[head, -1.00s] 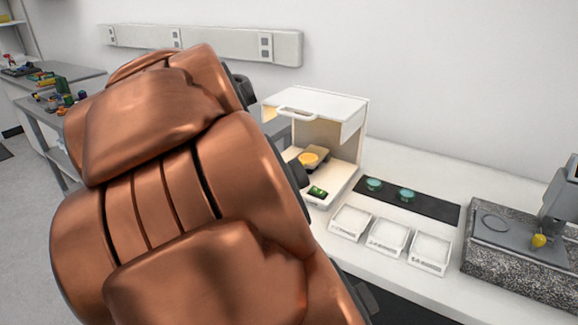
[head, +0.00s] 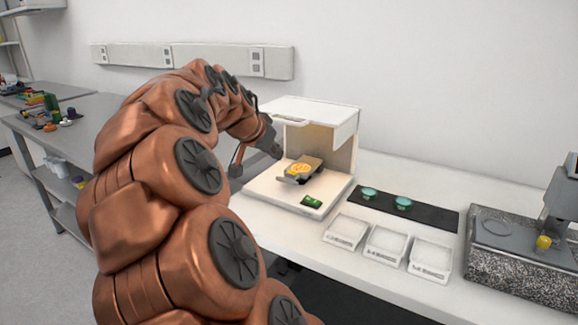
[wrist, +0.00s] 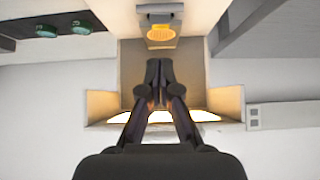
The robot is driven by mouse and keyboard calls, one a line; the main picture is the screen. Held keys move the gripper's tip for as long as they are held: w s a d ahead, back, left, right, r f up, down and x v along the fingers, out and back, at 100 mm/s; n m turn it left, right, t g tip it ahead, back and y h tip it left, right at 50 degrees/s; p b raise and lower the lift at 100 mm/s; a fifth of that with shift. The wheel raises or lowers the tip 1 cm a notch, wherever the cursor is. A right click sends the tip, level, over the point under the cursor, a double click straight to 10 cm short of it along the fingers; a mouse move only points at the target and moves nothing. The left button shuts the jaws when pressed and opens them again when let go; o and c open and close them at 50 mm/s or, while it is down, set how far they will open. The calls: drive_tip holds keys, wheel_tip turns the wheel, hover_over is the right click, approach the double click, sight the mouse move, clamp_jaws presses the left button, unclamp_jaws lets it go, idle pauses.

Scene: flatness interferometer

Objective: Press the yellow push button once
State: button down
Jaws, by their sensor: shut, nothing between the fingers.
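My gripper (wrist: 158,75) is shut and empty in the wrist view, its fingertips in front of the white box-shaped instrument (head: 312,105). A round yellow disc (head: 298,169) sits on a small grey stage inside the instrument's open front. In the wrist view the disc (wrist: 160,35) glows beyond the fingertips, apart from them. A rounded yellow knob (head: 543,241) stands on the granite-based device at the far right. I cannot tell which yellow part is the push button. In the head view, my arm's end is at the instrument's left side, and the fingertips are not clear.
The granite base (head: 520,265) stands right. A power strip (head: 190,60) runs along the wall.

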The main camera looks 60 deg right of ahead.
sight(289, 174)
drive_tip(key=shift+f, duration=0.1)
drive_tip(key=x, duration=1)
drive_tip(key=shift+p, duration=0.3)
